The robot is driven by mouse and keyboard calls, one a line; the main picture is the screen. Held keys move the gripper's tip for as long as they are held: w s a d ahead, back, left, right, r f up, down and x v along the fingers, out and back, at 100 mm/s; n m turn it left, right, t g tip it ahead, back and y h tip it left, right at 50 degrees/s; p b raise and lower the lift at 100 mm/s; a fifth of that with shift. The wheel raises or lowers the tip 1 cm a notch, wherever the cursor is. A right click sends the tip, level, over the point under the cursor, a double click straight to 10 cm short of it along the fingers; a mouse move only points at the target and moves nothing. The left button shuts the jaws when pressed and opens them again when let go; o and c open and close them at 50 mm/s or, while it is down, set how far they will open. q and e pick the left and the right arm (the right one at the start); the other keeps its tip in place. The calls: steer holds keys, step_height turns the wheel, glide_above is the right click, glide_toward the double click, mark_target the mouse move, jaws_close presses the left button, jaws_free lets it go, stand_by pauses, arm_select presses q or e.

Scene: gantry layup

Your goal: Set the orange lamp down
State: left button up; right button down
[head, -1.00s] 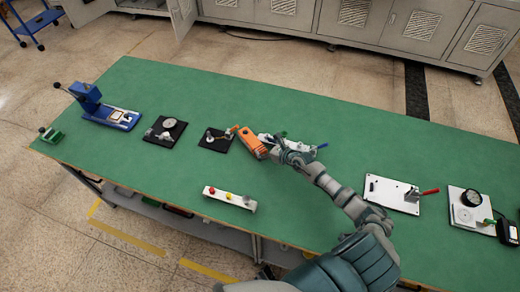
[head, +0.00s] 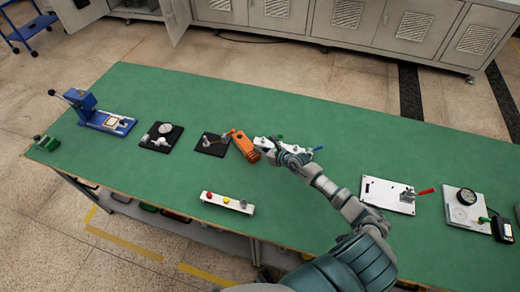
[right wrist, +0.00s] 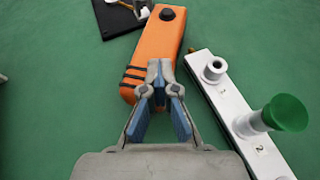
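The orange lamp (head: 244,147) lies on the green table top, left of a white strip with a green knob. In the right wrist view the lamp (right wrist: 153,55) is a long orange body with a black button at its far end and dark bands at its near end. My right gripper (right wrist: 160,70) is over the near end of the lamp. Its fingertips stand a little apart, with nothing visibly clamped between them. In the head view my right gripper (head: 272,151) is just right of the lamp. My left gripper is not in view.
The white strip with the green knob (right wrist: 240,110) lies close beside the lamp. A black plate (head: 212,144) is at the lamp's left. A white strip with coloured buttons (head: 227,203) lies nearer. Right of my arm is a white plate with a red handle (head: 390,195).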

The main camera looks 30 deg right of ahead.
mark_target(254, 157)
steer(key=a, duration=0.1)
steer(key=a+p, duration=0.1)
steer(key=a+r, duration=0.1)
steer(key=shift+s+r, duration=0.1)
steer(key=shift+s, duration=0.25)
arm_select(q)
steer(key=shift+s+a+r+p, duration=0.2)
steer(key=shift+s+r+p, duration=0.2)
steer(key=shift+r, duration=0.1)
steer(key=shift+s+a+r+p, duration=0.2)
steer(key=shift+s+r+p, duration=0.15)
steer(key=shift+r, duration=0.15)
arm_select(e)
steer(key=s+a, duration=0.2)
steer(key=a, duration=0.2)
steer(key=s+a+r, duration=0.1)
steer(key=a, duration=0.3)
steer(key=s+a, duration=0.2)
steer(key=a, duration=0.2)
steer(key=shift+s+r, duration=0.3)
steer(key=shift+r, duration=0.1)
steer(key=shift+c, duration=1.9)
jaws_free()
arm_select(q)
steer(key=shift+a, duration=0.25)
arm_select(e)
steer(key=shift+s+d, duration=0.1)
